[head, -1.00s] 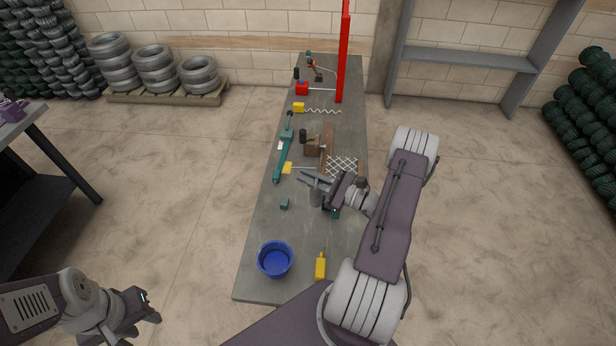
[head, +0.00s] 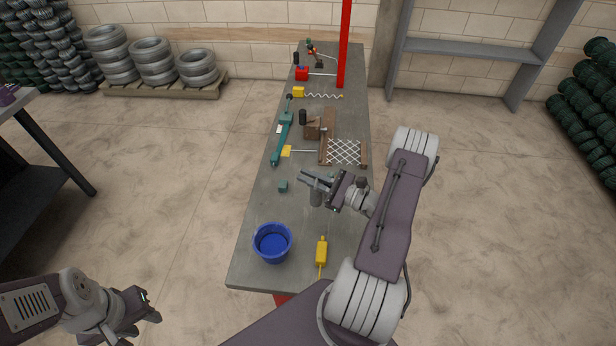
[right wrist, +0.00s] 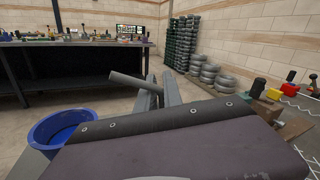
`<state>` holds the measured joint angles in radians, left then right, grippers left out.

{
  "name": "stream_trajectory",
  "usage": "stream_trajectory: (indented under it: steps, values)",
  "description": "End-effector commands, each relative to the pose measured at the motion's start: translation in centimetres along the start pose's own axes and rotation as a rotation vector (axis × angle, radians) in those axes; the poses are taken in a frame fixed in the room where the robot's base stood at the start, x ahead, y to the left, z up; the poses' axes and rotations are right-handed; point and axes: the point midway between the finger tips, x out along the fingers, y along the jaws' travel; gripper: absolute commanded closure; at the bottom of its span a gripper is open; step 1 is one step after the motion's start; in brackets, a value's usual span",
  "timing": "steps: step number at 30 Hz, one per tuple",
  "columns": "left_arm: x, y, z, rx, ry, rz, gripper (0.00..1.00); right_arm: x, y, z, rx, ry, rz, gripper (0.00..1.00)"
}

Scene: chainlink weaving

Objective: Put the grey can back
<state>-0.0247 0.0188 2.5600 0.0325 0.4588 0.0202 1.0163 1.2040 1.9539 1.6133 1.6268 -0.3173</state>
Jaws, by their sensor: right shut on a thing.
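The grey can (head: 316,198) is a small plain cylinder. My right gripper (head: 312,181) is shut on it over the long grey bench (head: 262,212). In the head view the can hangs below the fingers, and I cannot tell whether its base touches the bench. In the right wrist view the can (right wrist: 127,80) sticks out to the left of the fingers (right wrist: 160,92). My left gripper (head: 150,305) is low at the left, off the bench and apart from everything; its finger gap is unclear.
A blue bucket (head: 272,242) and a yellow bottle (head: 321,252) stand at the near end. A small teal block (head: 283,186) lies left of the can. Beyond are a teal tool (head: 281,142), white mesh (head: 344,152) and a red post (head: 344,45).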

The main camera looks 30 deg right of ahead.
Motion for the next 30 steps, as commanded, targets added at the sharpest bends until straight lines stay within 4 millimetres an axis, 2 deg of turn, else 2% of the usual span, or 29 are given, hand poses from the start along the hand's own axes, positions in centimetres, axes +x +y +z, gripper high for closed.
stream_trajectory:
  steps: [1, 6, 12, 30]
  values:
    - [1.0, 0.0, 0.1, 0.0, 0.0, 0.0, 0.64, -0.1, 0.3, -1.0, 0.0, 0.0, 0.0, 1.0]
    - [3.0, -0.1, 0.3, 0.0, 0.0, 0.0, 0.64, -0.2, 1.1, -3.3, 0.001, 0.0, 0.0, 1.0]
    - [4.7, -0.1, 0.5, 0.0, 0.0, 0.0, 0.64, -0.3, 1.7, -5.3, 0.0, -0.001, 0.0, 1.0]
    - [5.0, -0.1, 0.5, 0.0, 0.0, 0.0, 0.64, -0.3, 1.8, -5.7, 0.0, -0.001, 0.0, 1.0]
